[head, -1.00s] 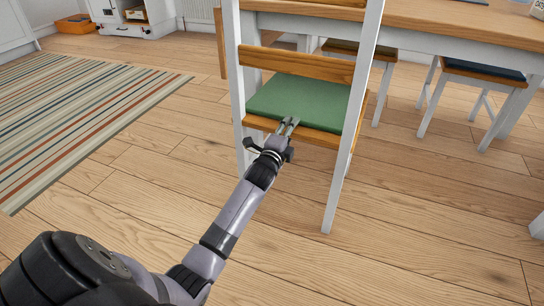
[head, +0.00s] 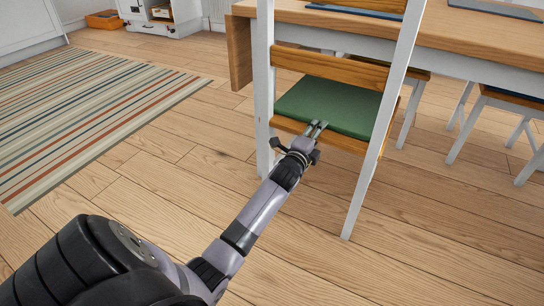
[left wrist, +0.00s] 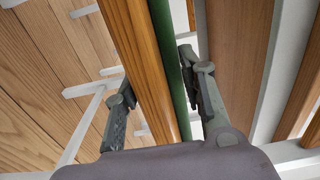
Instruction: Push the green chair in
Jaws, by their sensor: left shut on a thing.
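The green chair has a white frame, wooden slats and a green seat cushion (head: 335,104). It stands upright at the near side of the table (head: 470,35), its back towards me. My left gripper (head: 317,128) reaches the rear edge of the seat, below the middle back slat (head: 340,68). In the left wrist view, its fingers (left wrist: 165,95) lie on both sides of the wooden seat edge (left wrist: 150,60) and the green cushion edge (left wrist: 174,65). The gripper is shut on this edge. My right gripper is in neither view.
More chairs with dark cushions stand along the table at the right (head: 510,98). A striped rug (head: 90,110) lies on the wooden floor at the left. A white cabinet (head: 165,18) and an orange box (head: 103,19) are at the back left. The floor around the chair is clear.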

